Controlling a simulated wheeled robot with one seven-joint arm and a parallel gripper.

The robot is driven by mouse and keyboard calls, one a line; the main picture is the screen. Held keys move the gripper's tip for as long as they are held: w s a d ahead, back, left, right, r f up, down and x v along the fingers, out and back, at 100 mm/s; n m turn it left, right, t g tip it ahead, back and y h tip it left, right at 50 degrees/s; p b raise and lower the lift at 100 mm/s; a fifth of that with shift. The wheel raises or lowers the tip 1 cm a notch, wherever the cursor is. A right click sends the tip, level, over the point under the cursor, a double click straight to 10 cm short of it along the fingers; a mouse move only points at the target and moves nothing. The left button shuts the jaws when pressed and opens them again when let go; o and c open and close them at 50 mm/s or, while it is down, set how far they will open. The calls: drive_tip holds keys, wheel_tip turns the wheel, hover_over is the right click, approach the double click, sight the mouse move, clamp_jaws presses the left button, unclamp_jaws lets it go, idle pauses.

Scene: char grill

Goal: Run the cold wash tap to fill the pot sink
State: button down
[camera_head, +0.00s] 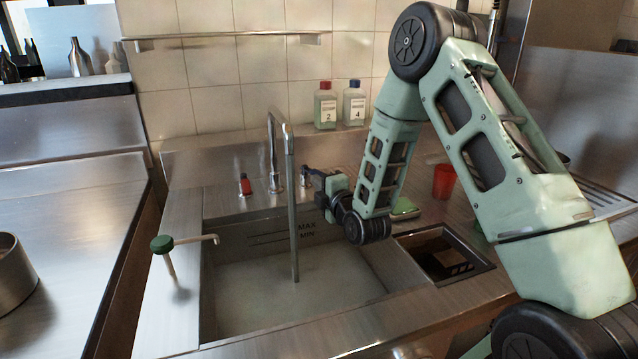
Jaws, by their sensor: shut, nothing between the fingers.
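The pot sink (212,290) has MAX and MIN lines on its back wall. Its chrome spout (271,140) stands behind it. A straight grey column (293,215), which looks like running water, drops from the spout into the sink. A pale, flat surface (330,285), seemingly shallow water, lies below the MIN line. The cold tap (305,181), with some blue showing, stands right of the spout, partly hidden by my gripper (318,180). My gripper is shut and empty, close beside this tap; whether it touches cannot be told. The red-topped hot tap (245,184) stands left of the spout.
A green-topped dispenser (162,244) stands on the left rim. Two bottles, red-capped (325,106) and blue-capped (354,104), stand on the back ledge. A red cup (444,181) and a square opening (445,254) are right of the sink. A wall rail (230,36) runs above.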

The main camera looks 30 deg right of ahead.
drive_tip(key=shift+d+n+y+b, duration=0.3)
drive_tip(key=shift+y+b, duration=0.2)
